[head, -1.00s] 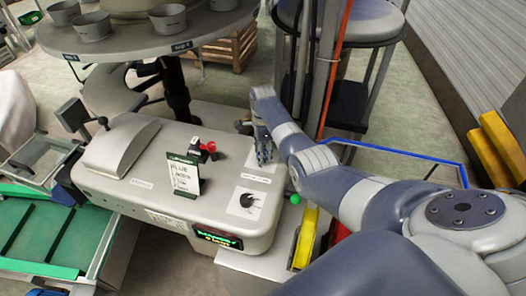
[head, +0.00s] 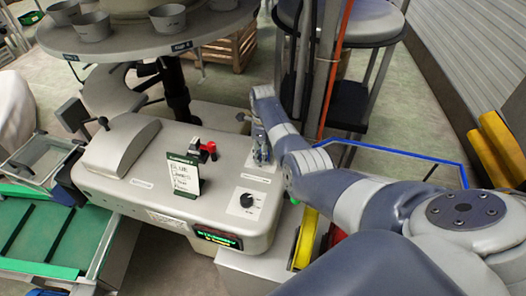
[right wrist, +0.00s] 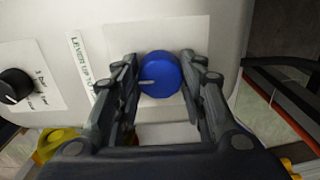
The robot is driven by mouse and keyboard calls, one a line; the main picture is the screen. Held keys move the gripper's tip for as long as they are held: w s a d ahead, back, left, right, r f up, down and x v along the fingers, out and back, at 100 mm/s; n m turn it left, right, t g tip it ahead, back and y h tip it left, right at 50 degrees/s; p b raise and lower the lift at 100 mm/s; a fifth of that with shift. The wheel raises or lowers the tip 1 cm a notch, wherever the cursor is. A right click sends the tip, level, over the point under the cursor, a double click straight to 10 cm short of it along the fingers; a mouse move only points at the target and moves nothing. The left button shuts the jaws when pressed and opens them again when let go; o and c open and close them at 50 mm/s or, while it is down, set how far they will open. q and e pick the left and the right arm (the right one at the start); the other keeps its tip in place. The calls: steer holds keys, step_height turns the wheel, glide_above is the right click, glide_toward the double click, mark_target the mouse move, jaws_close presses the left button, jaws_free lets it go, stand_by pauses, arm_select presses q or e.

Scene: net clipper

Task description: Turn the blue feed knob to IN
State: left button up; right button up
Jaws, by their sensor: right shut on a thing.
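The blue feed knob (right wrist: 161,84) shows in the right wrist view, round, on a white plate. Its pale pointer line points left in that view. My right gripper (right wrist: 160,68) has one finger on each side of the knob and is shut on it. In the head view my right gripper (head: 261,152) reaches down to the right end of the grey machine top (head: 225,168) and hides the knob there. The IN mark cannot be read. My left gripper is not in view.
A black knob (head: 246,200) sits in front of my right gripper; it also shows in the right wrist view (right wrist: 14,86). A note card (head: 184,176), a red lever (head: 208,149) and a lit display (head: 217,238) are on the machine. Upright posts (head: 305,70) stand close behind my right wrist.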

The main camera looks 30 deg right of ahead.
steer(key=shift+w+d+r, duration=0.1)
steer(key=o, duration=1.1)
steer(key=shift+c, duration=0.2)
step_height(320, 180, up, 12)
